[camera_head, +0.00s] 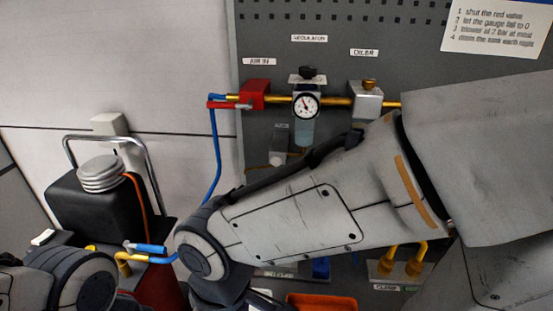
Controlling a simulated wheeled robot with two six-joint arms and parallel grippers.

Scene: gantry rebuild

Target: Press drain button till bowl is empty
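The regulator (306,82) sits in the air line on the grey panel, with a black knob on top and a round white gauge (306,105) in front. Its clear, bluish bowl (304,132) hangs below the gauge; I cannot tell whether liquid is in it. No drain button can be made out; the area under the bowl is small and dark, close to my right arm's upper edge. My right arm crosses the middle from the right and covers the panel below the bowl. My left arm shows only at the bottom left corner. Neither gripper is in view.
A red valve block (254,95) with a red lever is left of the regulator, and the silver oiler (366,100) is right. A blue hose (214,155) runs down. A black compressor (97,205) stands left. An orange bin (322,302) shows at the bottom.

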